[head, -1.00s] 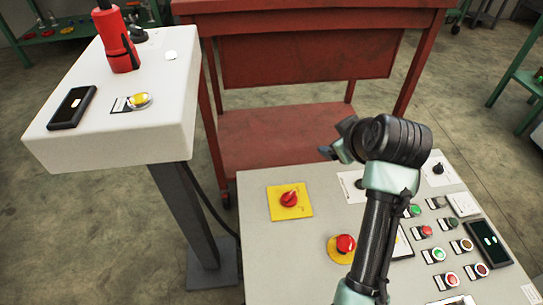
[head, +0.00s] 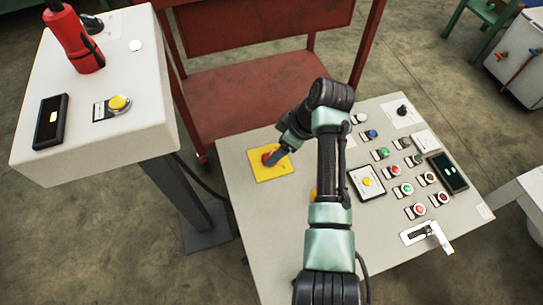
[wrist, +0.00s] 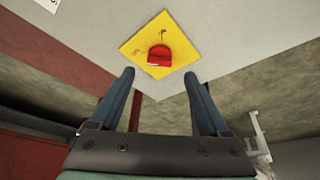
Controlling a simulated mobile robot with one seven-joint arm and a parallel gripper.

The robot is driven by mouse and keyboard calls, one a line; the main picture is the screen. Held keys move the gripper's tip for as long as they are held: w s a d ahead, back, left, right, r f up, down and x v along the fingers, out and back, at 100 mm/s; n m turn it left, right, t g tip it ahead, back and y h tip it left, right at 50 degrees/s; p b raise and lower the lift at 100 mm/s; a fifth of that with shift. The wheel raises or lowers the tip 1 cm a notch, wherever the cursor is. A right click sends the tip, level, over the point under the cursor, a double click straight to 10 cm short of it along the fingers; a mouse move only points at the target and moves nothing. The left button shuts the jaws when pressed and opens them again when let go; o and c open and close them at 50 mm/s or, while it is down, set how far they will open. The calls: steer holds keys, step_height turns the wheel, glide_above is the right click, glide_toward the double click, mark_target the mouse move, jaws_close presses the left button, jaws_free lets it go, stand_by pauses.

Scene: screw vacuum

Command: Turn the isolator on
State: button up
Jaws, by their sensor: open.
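The isolator is a red rotary knob (wrist: 159,56) on a yellow square plate (wrist: 180,47). In the head view the yellow plate (head: 267,173) lies at the left of the grey control panel, and the knob (head: 268,158) is partly covered by my gripper. My gripper (wrist: 160,75) is open and empty. In the wrist view its two fingers point at the plate, one to each side of the knob's line, with the knob just beyond the tips. In the head view my gripper (head: 279,156) is over the knob; contact cannot be told.
The grey panel (head: 240,220) holds several push buttons, a dark display (head: 447,173), a black knob (head: 403,110) and a white lever (head: 440,238). A white console (head: 140,75) with a red handle (head: 74,40) stands at left. A red cart (head: 230,85) is behind.

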steer(key=b+x, duration=0.1)
steer(key=x, duration=0.4)
steer(key=shift+b, duration=0.4)
jaws_close()
